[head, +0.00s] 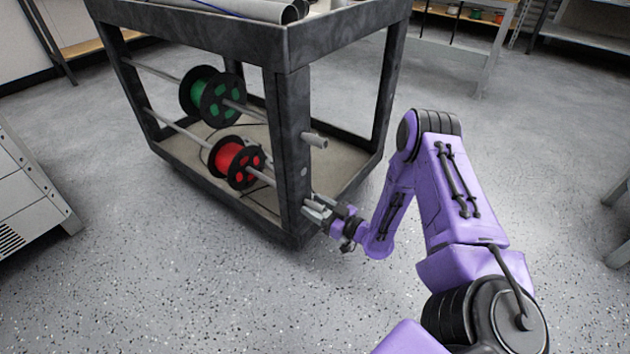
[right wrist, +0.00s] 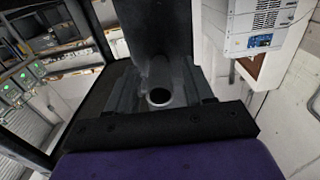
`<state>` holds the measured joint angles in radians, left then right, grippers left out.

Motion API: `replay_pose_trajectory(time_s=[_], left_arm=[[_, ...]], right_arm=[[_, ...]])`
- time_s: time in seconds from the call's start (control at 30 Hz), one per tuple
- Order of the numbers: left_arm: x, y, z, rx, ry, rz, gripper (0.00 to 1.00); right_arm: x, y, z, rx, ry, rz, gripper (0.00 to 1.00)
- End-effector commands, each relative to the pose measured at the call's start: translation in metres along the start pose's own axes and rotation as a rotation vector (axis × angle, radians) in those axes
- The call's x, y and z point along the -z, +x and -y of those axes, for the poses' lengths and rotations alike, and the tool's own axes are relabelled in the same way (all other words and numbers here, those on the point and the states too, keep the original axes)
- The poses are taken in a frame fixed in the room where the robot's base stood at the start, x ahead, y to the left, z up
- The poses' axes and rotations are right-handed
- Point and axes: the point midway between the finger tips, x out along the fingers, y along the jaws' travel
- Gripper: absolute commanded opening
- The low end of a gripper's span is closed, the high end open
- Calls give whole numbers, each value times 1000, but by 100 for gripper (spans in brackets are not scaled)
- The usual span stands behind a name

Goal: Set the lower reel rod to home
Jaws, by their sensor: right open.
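The lower reel rod (head: 180,130) is a grey metal tube running through the cart frame, with a red reel (head: 236,162) on it. Its near end is at the front right post, where my right gripper (head: 316,208) hides most of it. In the right wrist view the round hollow rod end (right wrist: 160,96) lies between the fingers of my right gripper (right wrist: 162,100). That gripper is open. Whether a finger touches the rod, I cannot tell. My left gripper is not in view.
The upper rod (head: 316,140) carries a green reel (head: 220,100) and sticks out of the same post (head: 293,150) above my gripper. The dark cart frame (head: 220,40) holds pipes on top. Open floor (head: 200,290) lies in front. A grey cabinet (head: 30,190) stands at left.

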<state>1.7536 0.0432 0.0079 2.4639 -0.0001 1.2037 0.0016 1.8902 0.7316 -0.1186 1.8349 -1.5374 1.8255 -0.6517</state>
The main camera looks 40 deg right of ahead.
Motion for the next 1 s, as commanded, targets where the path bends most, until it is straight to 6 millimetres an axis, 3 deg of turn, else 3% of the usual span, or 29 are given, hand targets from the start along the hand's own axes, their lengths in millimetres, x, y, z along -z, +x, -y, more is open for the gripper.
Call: replay_pose_trajectory(time_s=[0.3, 0.43, 0.6, 1.0], left_arm=[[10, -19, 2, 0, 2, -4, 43], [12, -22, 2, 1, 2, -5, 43], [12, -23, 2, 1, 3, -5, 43], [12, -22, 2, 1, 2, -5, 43]], right_arm=[[3, -71, -1, -5, 3, 2, 52], [2, -91, -1, -4, 1, 0, 52], [1, -100, 0, -1, 1, -1, 52], [0, -99, 0, 0, 0, 0, 52]])
